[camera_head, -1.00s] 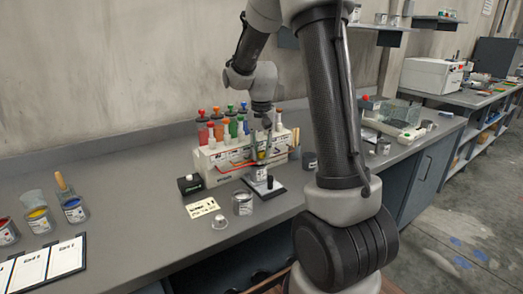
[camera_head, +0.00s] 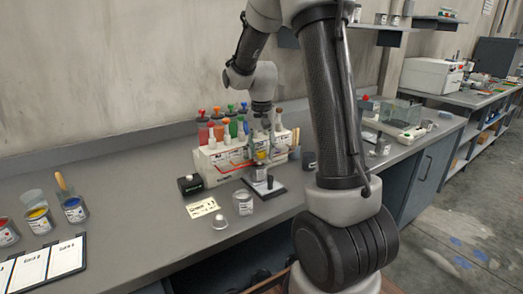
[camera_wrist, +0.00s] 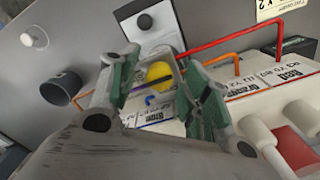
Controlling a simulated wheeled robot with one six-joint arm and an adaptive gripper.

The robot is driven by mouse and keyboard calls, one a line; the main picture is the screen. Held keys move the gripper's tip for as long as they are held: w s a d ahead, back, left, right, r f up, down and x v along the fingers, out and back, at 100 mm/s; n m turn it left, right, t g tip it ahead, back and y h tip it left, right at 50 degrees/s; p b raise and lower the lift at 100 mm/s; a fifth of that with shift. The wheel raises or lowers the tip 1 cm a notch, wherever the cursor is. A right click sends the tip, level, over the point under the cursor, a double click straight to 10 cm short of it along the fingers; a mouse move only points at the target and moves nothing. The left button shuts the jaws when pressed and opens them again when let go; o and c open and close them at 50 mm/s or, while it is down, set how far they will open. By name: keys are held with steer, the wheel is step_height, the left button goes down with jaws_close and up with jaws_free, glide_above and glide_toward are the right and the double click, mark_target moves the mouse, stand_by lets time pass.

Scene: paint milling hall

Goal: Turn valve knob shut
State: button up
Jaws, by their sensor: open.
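A pale dispenser rack (camera_head: 215,173) on the bench holds several bottles with coloured tops and labelled channels. In the wrist view its labelled front (camera_wrist: 265,85) has red and orange tubes running out of it. Pale and red knob-like shapes (camera_wrist: 297,140) show at lower right; I cannot tell which is the valve knob. My gripper (camera_wrist: 163,85) is open, with green-padded fingers spread over the rack's front. A cup with yellow contents (camera_wrist: 158,72) shows between and beyond the fingertips; contact cannot be told. In the head view my gripper (camera_head: 262,145) partly hides the rack's right half.
A black-and-white stand (camera_head: 265,188), a metal can (camera_head: 243,203), a small white-topped item (camera_head: 220,222) and a black box (camera_head: 190,184) stand in front of the rack. Paint cups (camera_head: 74,209) and cards (camera_head: 50,262) are at left.

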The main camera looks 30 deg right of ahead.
mark_target(261, 152)
step_height(261, 152, up, 12)
stand_by(0.5)
stand_by(0.4)
steer(key=s+a+n+t, duration=0.2)
steer(key=s+n, duration=0.1)
steer(key=s, duration=0.9)
steer(key=s+a+r+n+t, duration=0.1)
steer(key=s+a+n+t, duration=0.1)
steer(key=s, duration=1)
steer(key=shift+s+a+n, duration=0.15)
steer(key=shift+a+n, duration=0.35)
steer(key=shift+n, duration=0.7)
steer(key=shift+r, duration=0.1)
